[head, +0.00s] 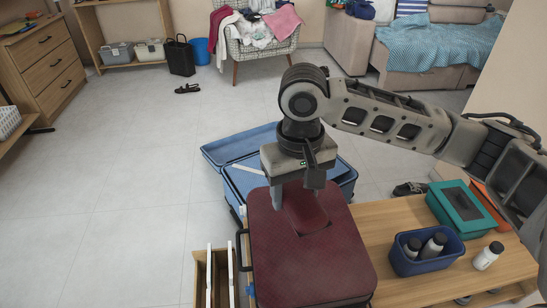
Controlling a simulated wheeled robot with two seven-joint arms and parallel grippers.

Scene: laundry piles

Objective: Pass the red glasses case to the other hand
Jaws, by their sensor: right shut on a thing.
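The red glasses case (304,211) is a small dark red rounded shape at my right gripper (303,197). The gripper points down from the arm that comes in from the right, and it is shut on the case. The case is in front of a large dark red padded case or cushion (315,262) of nearly the same colour. I cannot tell whether the glasses case touches it. My left gripper is not in view.
A wooden table (398,228) bears a blue bin with bottles (427,262), a white bottle (488,256) and a teal box (460,208). An open blue suitcase (245,148) lies behind. The floor (110,190) at left is clear.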

